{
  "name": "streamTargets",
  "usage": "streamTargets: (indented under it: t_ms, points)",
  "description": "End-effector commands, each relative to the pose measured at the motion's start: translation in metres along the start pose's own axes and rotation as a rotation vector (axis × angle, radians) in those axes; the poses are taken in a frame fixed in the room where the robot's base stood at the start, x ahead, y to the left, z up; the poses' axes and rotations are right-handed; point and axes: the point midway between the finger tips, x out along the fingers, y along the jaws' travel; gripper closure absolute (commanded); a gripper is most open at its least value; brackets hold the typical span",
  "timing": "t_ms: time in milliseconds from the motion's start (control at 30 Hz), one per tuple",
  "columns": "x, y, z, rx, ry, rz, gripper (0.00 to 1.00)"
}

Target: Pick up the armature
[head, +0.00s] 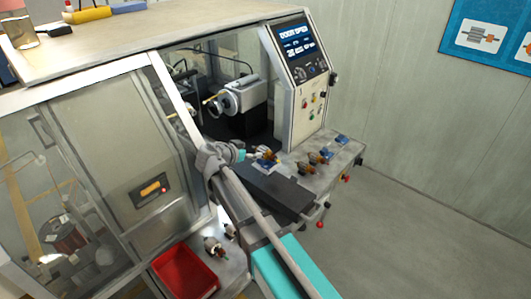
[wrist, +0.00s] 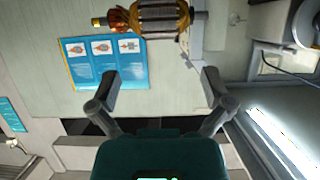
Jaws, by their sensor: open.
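My gripper (wrist: 160,82) is open in the wrist view, its two dark fingers spread with nothing between them. An armature (wrist: 152,18) with copper windings and a dark laminated core lies across the top of that view, beyond the fingertips and apart from them; its upper edge is cut off. In the head view my wrist reaches over the machine's front ledge, and an armature (head: 268,155) shows just to its right. The gripper fingers are too small to make out clearly there. More armatures (head: 321,157) stand farther right on the ledge.
The winding machine (head: 232,97) has an open bay behind the ledge and a control panel (head: 300,70) at its right. A glazed door (head: 125,140) is on the left. A red bin (head: 185,272) stands low in front, with small parts beside it. The floor at right is clear.

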Motion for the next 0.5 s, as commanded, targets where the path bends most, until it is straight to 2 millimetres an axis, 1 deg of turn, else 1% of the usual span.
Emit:
streamTargets:
  t_ms: [200,300,500]
  points:
    - [0.017,0.000,0.001,0.000,-0.001,0.003,0.00]
    - [0.022,0.000,0.001,0.000,-0.001,0.003,0.00]
    - [0.024,0.001,-0.001,0.000,-0.001,0.002,0.00]
